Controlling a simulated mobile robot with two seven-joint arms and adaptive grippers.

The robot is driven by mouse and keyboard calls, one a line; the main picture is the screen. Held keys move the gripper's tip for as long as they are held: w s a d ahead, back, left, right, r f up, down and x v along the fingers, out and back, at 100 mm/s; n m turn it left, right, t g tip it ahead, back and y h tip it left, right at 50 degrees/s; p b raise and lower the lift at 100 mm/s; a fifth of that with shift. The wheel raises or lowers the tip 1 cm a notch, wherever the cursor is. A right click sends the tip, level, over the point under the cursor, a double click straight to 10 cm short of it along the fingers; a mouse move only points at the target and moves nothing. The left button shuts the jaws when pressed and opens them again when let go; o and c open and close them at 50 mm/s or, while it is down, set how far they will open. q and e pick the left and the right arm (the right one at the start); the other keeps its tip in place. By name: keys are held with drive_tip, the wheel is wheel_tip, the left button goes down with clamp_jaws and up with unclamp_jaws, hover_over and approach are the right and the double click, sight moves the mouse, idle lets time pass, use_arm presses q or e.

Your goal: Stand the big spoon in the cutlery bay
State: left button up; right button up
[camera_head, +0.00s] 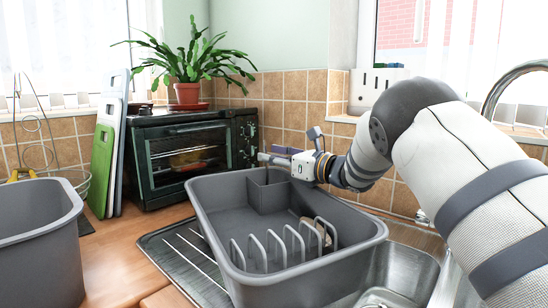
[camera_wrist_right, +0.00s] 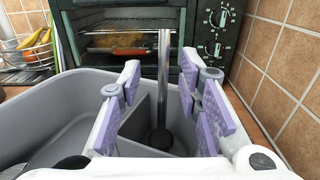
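The cutlery bay (camera_head: 270,197) is the walled corner at the back of the grey dish rack (camera_head: 212,222). My right gripper (camera_head: 268,158) is over this corner in the head view. In the right wrist view its two purple-padded fingers (camera_wrist_right: 162,103) are spread apart. A grey metal upright, seemingly the big spoon (camera_wrist_right: 163,85), stands between them, its rounded dark lower end down inside the bay. I see a gap between it and each pad. The spoon cannot be made out in the head view. My left gripper is not in view.
A black toaster oven (camera_head: 190,155) stands behind the rack, beside a tiled wall (camera_head: 295,100). Rack prongs (camera_head: 290,243) rise at the front, with a beige item (camera_head: 322,233) among them. A grey tub (camera_head: 38,250) is at left, the sink (camera_head: 405,265) at right.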

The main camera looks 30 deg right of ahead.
drive_tip(key=shift+s, duration=0.1)
drive_tip(key=v, duration=1.1)
drive_tip(key=shift+s+d, duration=0.1)
drive_tip(key=shift+s, duration=0.3)
